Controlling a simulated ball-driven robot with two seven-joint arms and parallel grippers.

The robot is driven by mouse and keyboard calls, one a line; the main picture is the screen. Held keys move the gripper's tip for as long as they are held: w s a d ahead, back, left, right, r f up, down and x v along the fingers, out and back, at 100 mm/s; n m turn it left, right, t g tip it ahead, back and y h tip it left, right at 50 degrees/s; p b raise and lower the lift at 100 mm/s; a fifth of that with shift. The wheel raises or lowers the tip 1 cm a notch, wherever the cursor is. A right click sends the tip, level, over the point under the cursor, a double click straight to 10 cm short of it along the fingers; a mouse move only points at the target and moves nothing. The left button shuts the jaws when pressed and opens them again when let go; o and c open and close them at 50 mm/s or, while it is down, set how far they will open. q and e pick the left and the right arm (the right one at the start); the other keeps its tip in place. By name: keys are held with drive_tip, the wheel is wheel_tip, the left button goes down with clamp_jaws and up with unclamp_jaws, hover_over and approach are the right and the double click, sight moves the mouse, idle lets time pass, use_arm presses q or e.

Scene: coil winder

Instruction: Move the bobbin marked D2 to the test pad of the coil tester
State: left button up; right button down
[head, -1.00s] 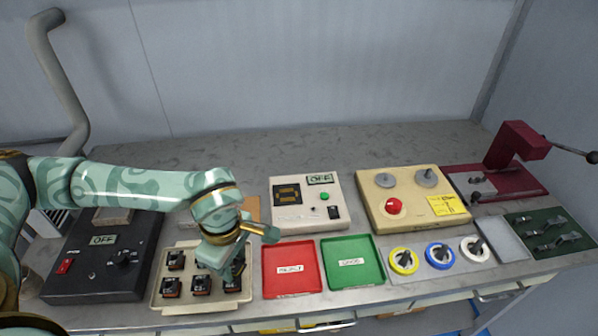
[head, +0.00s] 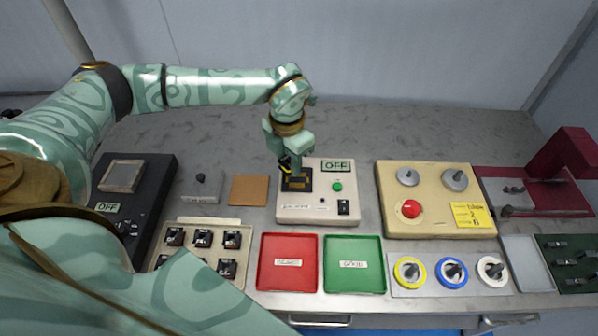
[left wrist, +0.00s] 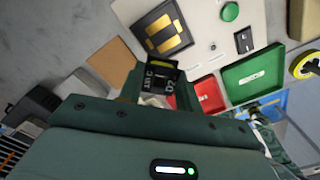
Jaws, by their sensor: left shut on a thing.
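My left gripper (head: 288,168) is over the left side of the white coil tester (head: 325,211). In the left wrist view the gripper (left wrist: 155,90) is shut on a dark bobbin (left wrist: 160,84), whose tilted label seems to read D2. The test pad (head: 298,185) is a black square with gold bars. It also shows in the left wrist view (left wrist: 164,33), just beyond the bobbin and bare. The bobbin appears apart from the pad; the exact gap is hard to judge. In the head view the gripper mostly hides the bobbin. My right gripper is not in view.
Several bobbins sit in a beige tray (head: 209,221) at the left. A red tray (head: 288,285) and a green tray (head: 353,284) lie in front of the tester. A beige box with a red button (head: 429,225) stands right of it. The bench behind is clear.

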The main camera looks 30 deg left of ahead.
sight(297, 180)
use_arm(q)
drive_tip(key=f, duration=0.1)
drive_tip(key=w+f, duration=0.2)
drive_tip(key=shift+w+d+f+b, duration=0.25)
drive_tip(key=shift+d+b, duration=0.05)
drive_tip(key=shift+b, duration=0.1)
wheel_tip(297, 180, down, 3)
drive_tip(key=shift+b, duration=0.4)
drive_tip(key=shift+r, duration=0.1)
drive_tip(key=o, duration=1)
wheel_tip(297, 180, up, 12)
drive_tip(key=p, duration=0.2)
drive_tip(key=shift+p, duration=0.35)
